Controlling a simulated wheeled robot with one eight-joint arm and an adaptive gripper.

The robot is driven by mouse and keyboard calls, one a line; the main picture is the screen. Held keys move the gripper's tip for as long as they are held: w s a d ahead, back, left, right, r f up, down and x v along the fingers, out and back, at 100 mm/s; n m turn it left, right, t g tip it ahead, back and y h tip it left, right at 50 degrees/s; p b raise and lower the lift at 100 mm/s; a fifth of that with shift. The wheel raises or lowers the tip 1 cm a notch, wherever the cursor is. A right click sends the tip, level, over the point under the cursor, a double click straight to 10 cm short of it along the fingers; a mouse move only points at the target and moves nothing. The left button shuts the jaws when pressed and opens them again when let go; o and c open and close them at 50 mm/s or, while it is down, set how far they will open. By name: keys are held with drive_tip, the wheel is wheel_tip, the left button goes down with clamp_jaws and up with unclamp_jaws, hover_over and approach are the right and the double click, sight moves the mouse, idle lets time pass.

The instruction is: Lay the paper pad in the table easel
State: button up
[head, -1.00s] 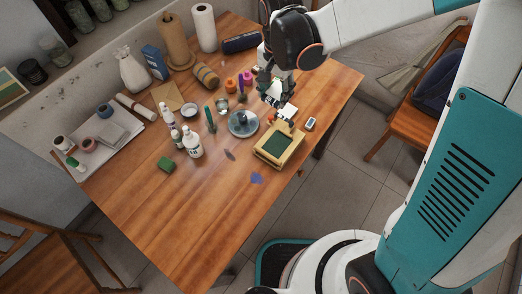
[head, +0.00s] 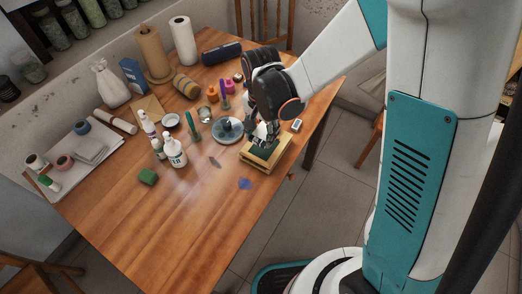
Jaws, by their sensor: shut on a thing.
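The table easel (head: 281,154), a low wooden frame with a dark green panel, lies near the table's right edge in the head view. My gripper (head: 261,142) is directly above it, pointing down. It is shut on the paper pad (head: 261,130), of which only a small whitish part shows between the dark fingers. The gripper and wrist hide most of the pad and the far part of the easel. I cannot tell whether the pad touches the easel.
Left of the easel stand a round grey dish (head: 228,131), a white bottle (head: 174,151) and several paint jars. A small white box (head: 296,125) is right of the easel.

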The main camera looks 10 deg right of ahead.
sight(261, 150)
drive_tip(key=shift+f+b, duration=1.8)
drive_tip(key=shift+f, duration=1.3)
drive_tip(key=shift+f, duration=0.15)
drive_tip(key=o, duration=1.1)
drive_tip(key=shift+c, duration=0.2)
wheel_tip(261, 150, up, 12)
drive_tip(key=p, duration=0.4)
drive_tip(key=shift+r, duration=0.2)
